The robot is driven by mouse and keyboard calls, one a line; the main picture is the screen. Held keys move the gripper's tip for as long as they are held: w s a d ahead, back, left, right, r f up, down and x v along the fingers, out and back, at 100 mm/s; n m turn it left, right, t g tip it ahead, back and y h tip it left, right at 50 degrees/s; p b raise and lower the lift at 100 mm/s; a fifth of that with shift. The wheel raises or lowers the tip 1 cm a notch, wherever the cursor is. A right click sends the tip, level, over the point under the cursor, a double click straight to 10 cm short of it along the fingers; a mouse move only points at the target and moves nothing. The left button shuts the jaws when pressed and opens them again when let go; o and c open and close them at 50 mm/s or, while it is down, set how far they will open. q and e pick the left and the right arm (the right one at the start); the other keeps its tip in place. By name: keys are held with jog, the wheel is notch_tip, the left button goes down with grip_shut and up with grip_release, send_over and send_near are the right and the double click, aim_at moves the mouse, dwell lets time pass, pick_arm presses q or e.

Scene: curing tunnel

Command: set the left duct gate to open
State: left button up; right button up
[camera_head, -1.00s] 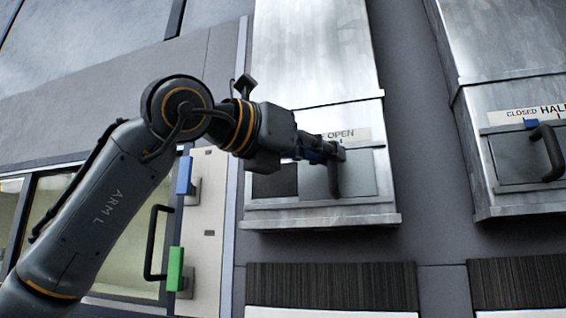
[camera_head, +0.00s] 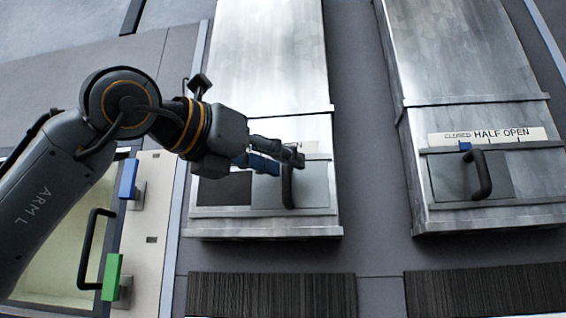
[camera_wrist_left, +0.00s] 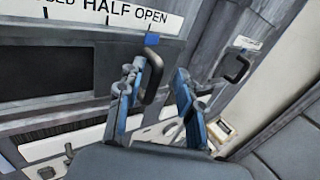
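The left duct gate (camera_head: 310,185) is a grey sliding panel at the right end of its slot, with a dark opening on its left. Its dark upright handle (camera_head: 288,187) also shows in the left wrist view (camera_wrist_left: 154,82). There, the blue pointer (camera_wrist_left: 152,40) sits under the OPEN end of the label (camera_wrist_left: 120,14). My left gripper (camera_head: 288,157) is in front of the handle's upper part and hides most of the label in the head view. In the wrist view its fingers (camera_wrist_left: 160,75) are apart, with the handle between them, nearer the left finger. I cannot tell whether they touch. My right gripper is not in view.
The right duct gate (camera_head: 450,177) has its own handle (camera_head: 481,174) and a blue pointer (camera_head: 465,146) by CLOSED. At the left is a door with a dark handle (camera_head: 92,248) and blue (camera_head: 128,179) and green (camera_head: 112,277) blocks. Dark ribbed panels (camera_head: 270,295) lie below the ducts.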

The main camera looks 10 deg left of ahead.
pick_arm(q)
jog(key=v, duration=1)
jog(key=shift+s, duration=0.45)
